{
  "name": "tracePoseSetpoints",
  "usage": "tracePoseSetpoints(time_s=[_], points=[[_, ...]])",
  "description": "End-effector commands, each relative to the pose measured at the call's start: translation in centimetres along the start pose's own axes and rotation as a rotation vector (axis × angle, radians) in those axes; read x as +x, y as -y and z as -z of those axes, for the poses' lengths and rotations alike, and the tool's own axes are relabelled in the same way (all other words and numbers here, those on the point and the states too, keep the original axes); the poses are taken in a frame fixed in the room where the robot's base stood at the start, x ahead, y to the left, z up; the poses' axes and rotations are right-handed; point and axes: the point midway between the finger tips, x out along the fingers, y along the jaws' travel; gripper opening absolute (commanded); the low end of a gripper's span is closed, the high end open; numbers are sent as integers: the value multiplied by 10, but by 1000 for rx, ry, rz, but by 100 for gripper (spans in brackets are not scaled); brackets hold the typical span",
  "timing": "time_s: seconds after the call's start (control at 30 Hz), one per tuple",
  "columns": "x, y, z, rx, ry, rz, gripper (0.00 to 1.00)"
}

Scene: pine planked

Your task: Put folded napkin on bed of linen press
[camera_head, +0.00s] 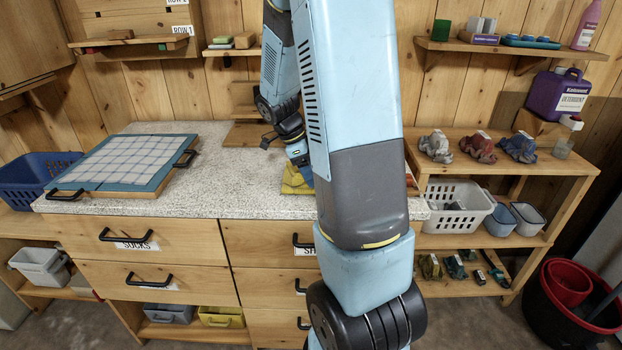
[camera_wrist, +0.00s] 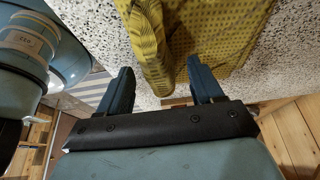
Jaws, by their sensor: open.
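A yellow patterned folded cloth, apparently the napkin (camera_head: 293,183), lies on the speckled counter beside my arm. Its folded edge and dotted top fill the upper middle of the wrist view (camera_wrist: 211,30). My gripper (camera_wrist: 160,76) is open, with its two blue fingers on either side of the folded edge. I cannot tell whether they touch it. In the head view the fingertips are hidden by my arm. A wooden stand with a flat base (camera_head: 247,135) stands at the counter's back, partly behind my arm; it may be the linen press, but I cannot tell.
A blue-framed checked board (camera_head: 120,163) with black handles lies on the counter's left. A blue basket (camera_head: 40,178) stands beyond it. The counter (camera_head: 225,185) is clear between board and cloth. Shelves at right hold several folded cloths, a grey basket (camera_head: 456,212) and a purple detergent jug (camera_head: 557,94).

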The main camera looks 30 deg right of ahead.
Motion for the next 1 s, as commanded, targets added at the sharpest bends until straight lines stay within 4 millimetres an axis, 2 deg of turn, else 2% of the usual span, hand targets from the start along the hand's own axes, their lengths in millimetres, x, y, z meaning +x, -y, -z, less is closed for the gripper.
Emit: tracePoseSetpoints(time_s=[0.23, 0.9, 1.0], points=[[0, 0, 0, 0, 0, 1, 64], [0, 0, 0, -1, 0, 1, 0], [0, 0, 0, -1, 0, 1, 0]])
